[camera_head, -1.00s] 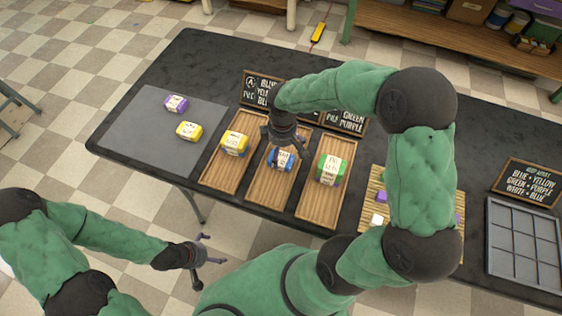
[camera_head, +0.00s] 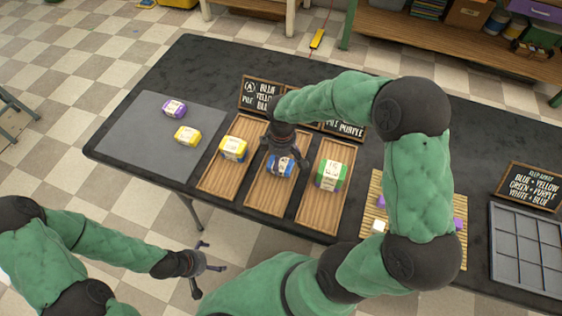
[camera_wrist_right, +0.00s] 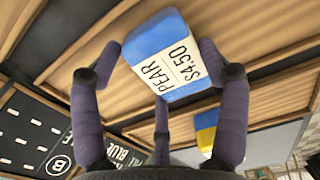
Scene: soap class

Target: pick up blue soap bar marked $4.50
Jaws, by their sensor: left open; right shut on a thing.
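The blue soap bar (camera_wrist_right: 148,38) carries a white label reading "PEAR $4.50" in the right wrist view. In the head view the blue soap bar (camera_head: 281,166) is at the middle wooden tray (camera_head: 262,203). My right gripper (camera_wrist_right: 165,75) has its fingers around the bar and is shut on it; it also shows in the head view (camera_head: 283,150), reaching down from above. Whether the bar touches the tray is unclear. My left gripper (camera_head: 211,268) is open and empty, in front of the table, low at the left.
A yellow-and-blue bar (camera_head: 233,149) lies on the left tray and a green-and-white bar (camera_head: 331,175) on the right tray. Purple (camera_head: 174,108) and yellow (camera_head: 187,136) bars lie on the grey mat (camera_head: 140,130). A grey divided tray (camera_head: 525,250) is at the far right. Chalkboard signs stand behind the trays.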

